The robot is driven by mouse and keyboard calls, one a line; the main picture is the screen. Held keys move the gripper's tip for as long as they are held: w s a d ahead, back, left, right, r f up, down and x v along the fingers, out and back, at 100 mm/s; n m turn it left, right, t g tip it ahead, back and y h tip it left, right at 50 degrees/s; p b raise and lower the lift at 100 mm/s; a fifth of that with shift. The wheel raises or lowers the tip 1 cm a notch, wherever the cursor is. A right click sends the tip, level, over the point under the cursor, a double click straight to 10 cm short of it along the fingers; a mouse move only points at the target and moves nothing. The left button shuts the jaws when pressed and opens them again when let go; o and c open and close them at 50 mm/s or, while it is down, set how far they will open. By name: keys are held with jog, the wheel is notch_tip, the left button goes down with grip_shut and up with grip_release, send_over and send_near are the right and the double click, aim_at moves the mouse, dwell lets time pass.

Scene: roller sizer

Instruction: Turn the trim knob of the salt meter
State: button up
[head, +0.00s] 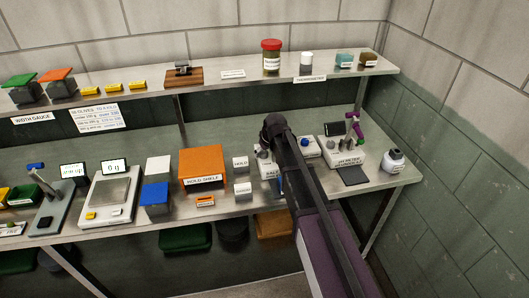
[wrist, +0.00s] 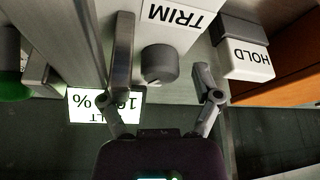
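The salt meter (head: 269,170) stands on the lower bench in the head view, partly hidden behind my arm. In the wrist view its grey round trim knob (wrist: 159,65) sits beside the upside-down TRIM label (wrist: 176,14). A lit display (wrist: 104,104) shows upside-down text with a percent sign, partly covered by a finger. My gripper (wrist: 163,62) is open, with one finger to each side of the knob. Gaps show between the knob and both fingers, wider on the right.
In the wrist view a HOLD block (wrist: 246,62) stands close to the right finger. The orange hold shelf (head: 202,160) is to the left in the head view. An upper shelf (head: 215,80) runs behind.

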jog(key=shift+n, duration=0.6)
jog(key=shift+w+n+g+y, duration=0.1)
jog(key=shift+n+g+y, duration=0.25)
jog(key=shift+n, duration=0.65)
jog(key=shift+w+n+g+y, duration=0.1)
jog(key=shift+n+g+y, duration=0.25)
jog(key=shift+n, duration=0.65)
jog(key=shift+s+d+r+p, duration=0.15)
jog(key=shift+s+r+p, duration=0.05)
jog(key=shift+r+p, duration=0.25)
jog(key=p+v, duration=1.3)
jog(key=v, duration=0.1)
jog(key=s+d+f+m+g+h+b, duration=0.1)
jog(key=s+d+f+m+b, duration=0.1)
jog(key=s+d+m, duration=0.3)
jog(key=s+d+f+m+g+h+b, duration=0.1)
jog(key=s+d+f+m, duration=0.4)
jog(key=s+d, duration=0.6)
jog(key=shift+s+d+m+h+b, duration=0.35)
jog(key=shift+s+h+b, duration=0.65)
jog(key=shift+s, duration=1.4)
jog(key=shift+y, duration=0.3)
jog(key=shift+s+d+m, duration=0.35)
jog(key=shift+s, duration=0.25)
jog(key=shift+s+d+m, duration=0.3)
jog(key=shift+s+d, duration=0.05)
jog(key=shift+s, duration=0.25)
